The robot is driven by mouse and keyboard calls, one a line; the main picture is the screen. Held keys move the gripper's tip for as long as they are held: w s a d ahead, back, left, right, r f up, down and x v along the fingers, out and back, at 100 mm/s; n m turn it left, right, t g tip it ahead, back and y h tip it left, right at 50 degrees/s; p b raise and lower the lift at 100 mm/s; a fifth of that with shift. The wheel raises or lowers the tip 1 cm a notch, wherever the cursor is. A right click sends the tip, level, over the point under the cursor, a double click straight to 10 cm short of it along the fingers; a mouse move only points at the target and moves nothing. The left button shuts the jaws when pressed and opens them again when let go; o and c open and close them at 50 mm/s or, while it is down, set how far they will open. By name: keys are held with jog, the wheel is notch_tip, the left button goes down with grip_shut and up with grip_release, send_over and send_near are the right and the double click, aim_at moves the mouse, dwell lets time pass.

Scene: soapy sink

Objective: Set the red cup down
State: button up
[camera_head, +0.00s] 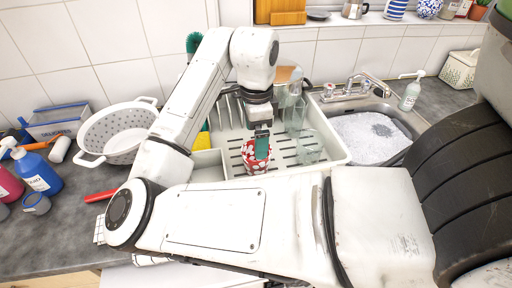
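The red cup (254,162), red with white patches, is in the white dish rack (338,158), near its front left. My gripper (262,146) points down directly over the cup, and a green finger overlaps the cup's upper edge. I cannot tell whether the fingers are shut on the cup or only around its rim.
Clear glasses (308,148) stand in the rack right of the cup. A sink full of suds (370,138) lies further right, with a tap (362,86) behind it. A white colander (118,132), blue bottle (38,172) and red-handled item (101,196) are on the left counter.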

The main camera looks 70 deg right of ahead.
jog(key=shift+r, duration=1.45)
jog(key=shift+f, duration=0.1)
